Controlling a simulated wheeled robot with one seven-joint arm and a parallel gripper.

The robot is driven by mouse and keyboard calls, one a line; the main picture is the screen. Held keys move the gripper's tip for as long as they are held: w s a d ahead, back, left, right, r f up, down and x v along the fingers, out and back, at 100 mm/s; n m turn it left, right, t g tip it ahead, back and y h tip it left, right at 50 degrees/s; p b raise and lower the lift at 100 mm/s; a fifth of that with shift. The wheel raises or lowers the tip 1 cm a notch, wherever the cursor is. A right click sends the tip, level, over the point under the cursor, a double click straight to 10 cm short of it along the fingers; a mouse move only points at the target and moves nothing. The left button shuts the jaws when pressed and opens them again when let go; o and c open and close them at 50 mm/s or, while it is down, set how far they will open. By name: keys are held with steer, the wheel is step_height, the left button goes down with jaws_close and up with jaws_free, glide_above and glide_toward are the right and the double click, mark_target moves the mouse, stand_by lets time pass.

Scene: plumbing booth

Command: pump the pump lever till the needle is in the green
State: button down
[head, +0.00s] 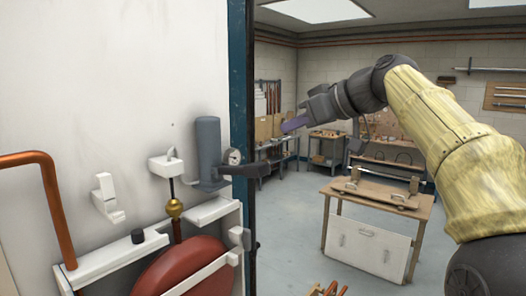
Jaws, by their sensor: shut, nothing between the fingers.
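A grey upright pump cylinder (208,148) is mounted on the white wall at the left. A small round white gauge (234,157) sits at its right side; its needle and any green zone are too small to read. A dark pump lever (246,170) sticks out to the right below the gauge, past the blue wall edge. My gripper (291,125) is at the end of the raised arm, to the right of the lever and higher in the picture. Its purplish fingers point left and are shut and empty, apart from the lever.
A red tank (186,268), a copper pipe (50,205) and white brackets (108,200) are below and left of the pump. The blue wall edge (241,80) stands beside the lever.

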steer(key=shift+r, duration=0.2)
steer(key=shift+a, duration=0.15)
steer(key=p, duration=0.5)
glide_above(264, 164)
steer(key=a, duration=0.1)
step_height(264, 164, down, 4)
steer(key=shift+w+a+f, duration=0.1)
steer(key=shift+w+f, duration=0.05)
steer(key=shift+d+f, duration=0.2)
steer(key=shift+f, duration=0.9)
steer(key=shift+s+d+f, duration=0.25)
steer(key=shift+f, duration=0.7)
steer(key=shift+d, duration=0.1)
